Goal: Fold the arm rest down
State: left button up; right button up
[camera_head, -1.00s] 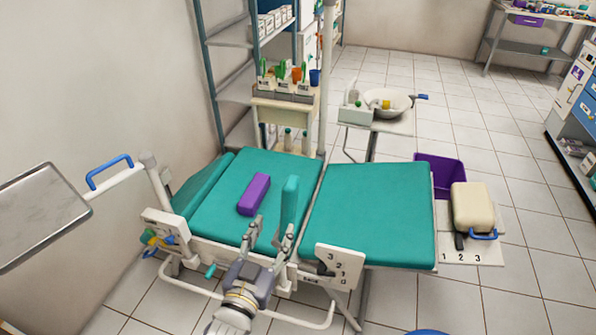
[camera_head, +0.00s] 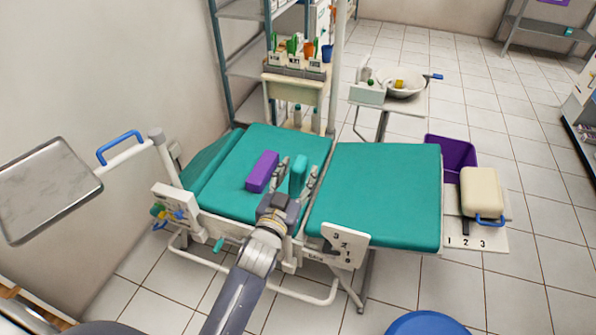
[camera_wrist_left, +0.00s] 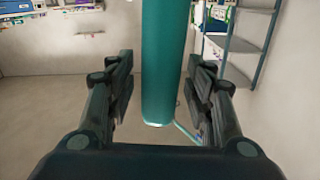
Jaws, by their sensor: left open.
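The arm rest (camera_head: 299,173) is a narrow teal pad standing upright at the near side of the teal dental chair (camera_head: 385,190). My left gripper (camera_head: 297,178) is open, with one finger on each side of the arm rest. In the left wrist view the arm rest (camera_wrist_left: 160,60) hangs between the two open fingers of the left gripper (camera_wrist_left: 160,90), with a gap on both sides. My right gripper is not in view.
A purple block (camera_head: 262,171) lies on the chair close to the left of my gripper. A metal tray (camera_head: 45,190) on an arm is at the left. A basin (camera_head: 398,84) stands behind.

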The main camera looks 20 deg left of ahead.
pick_arm(q)
jog(key=shift+w, duration=0.4)
jog(key=shift+c, duration=0.3)
